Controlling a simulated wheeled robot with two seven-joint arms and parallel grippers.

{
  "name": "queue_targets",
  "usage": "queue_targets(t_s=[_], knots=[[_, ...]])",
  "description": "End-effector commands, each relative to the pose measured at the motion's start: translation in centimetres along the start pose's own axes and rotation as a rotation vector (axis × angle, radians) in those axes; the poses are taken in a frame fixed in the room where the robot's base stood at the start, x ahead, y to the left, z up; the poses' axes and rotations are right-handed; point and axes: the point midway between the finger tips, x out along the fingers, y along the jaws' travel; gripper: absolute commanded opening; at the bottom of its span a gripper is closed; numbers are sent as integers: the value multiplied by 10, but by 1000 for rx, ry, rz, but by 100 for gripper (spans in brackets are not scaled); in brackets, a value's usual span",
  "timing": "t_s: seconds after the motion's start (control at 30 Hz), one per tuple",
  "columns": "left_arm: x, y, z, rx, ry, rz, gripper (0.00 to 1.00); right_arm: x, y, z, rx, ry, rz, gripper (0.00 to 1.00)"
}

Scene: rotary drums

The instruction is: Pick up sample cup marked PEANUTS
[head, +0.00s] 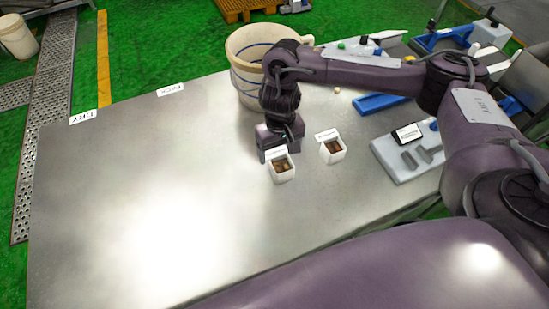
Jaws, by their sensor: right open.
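Two small white square sample cups with brown contents stand upright on the metal table (120,190). The nearer cup (284,174) is just below my right gripper, and the other cup (333,156) is a little to its right and farther back. Each has a white label at its back edge, too small to read, so I cannot tell which is marked PEANUTS. My right gripper (275,156) is open and points down right behind the nearer cup. Its fingertips are partly hidden, and I cannot tell whether they touch the cup. My left gripper is not in view.
A large cream bucket (243,84) stands behind the arm. White cards, one reading DRY (83,117) and another (170,90), lie toward the back left. A grey-white device (398,169) and a blue item (378,103) are at right. The table's left and front are clear.

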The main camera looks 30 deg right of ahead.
Motion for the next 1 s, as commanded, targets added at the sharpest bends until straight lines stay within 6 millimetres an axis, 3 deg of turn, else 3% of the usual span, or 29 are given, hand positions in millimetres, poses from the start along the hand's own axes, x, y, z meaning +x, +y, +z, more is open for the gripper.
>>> queue_targets(t_s=[0.33, 0.53, 0.87, 1.0], knots=[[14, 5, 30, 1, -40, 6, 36, 41, 2, 2, 1, -5, 0, 78], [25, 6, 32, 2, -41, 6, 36, 70, 3, 2, 1, -4, -1, 78], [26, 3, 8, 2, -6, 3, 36, 75, 4, 2, -1, 0, 1, 78], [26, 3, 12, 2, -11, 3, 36, 75, 4, 2, -1, 0, 0, 62]])
